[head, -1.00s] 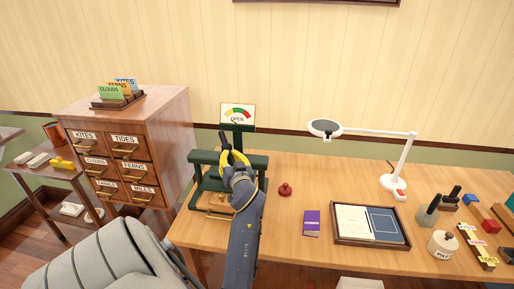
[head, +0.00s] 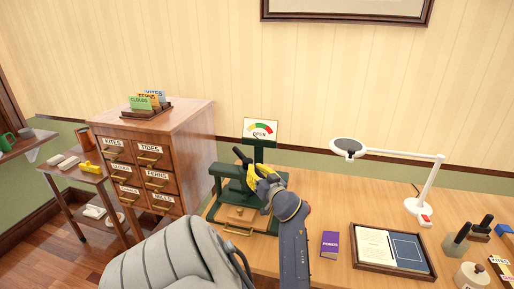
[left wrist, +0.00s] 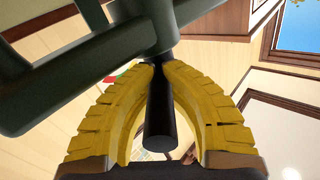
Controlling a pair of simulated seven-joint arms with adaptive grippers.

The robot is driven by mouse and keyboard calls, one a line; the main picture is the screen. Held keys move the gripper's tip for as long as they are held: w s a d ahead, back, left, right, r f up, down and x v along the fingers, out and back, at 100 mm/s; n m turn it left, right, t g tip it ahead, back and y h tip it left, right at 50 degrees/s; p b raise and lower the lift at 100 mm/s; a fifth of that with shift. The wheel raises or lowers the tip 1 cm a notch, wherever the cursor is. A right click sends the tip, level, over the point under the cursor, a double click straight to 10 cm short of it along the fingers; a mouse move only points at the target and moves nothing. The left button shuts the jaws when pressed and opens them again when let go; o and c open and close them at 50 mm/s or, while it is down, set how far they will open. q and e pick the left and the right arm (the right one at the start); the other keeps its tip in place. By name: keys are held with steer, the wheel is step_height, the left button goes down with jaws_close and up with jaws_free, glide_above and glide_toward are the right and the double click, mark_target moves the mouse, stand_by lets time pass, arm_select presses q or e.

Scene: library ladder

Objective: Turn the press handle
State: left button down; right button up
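The dark green press (head: 226,173) stands on the wooden desk, with a small brown block and a brass pull at its base. Its black handle (head: 241,156) sticks up at the left of my left gripper (head: 255,172). In the left wrist view the yellow fingers of the left gripper (left wrist: 160,68) lie on both sides of the black handle (left wrist: 160,118) and close in on it near their tips. The gripper looks shut on the handle. A dial sign reading OPEN (head: 261,129) stands above the press. My right gripper is not in view.
A wooden drawer cabinet (head: 185,140) stands left of the desk. To the right are a purple book (head: 330,244), a framed tray (head: 392,273) and a white lamp (head: 433,185). A side table (head: 75,177) stands at the far left.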

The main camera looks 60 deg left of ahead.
arm_select(q)
steer(key=shift+a+r, duration=0.1)
steer(key=shift+r, duration=0.3)
steer(key=c, duration=1.2)
jaws_free()
steer(key=shift+f, duration=0.25)
steer(key=shift+c, duration=0.2)
step_height(320, 180, up, 10)
steer(key=shift+c, duration=0.2)
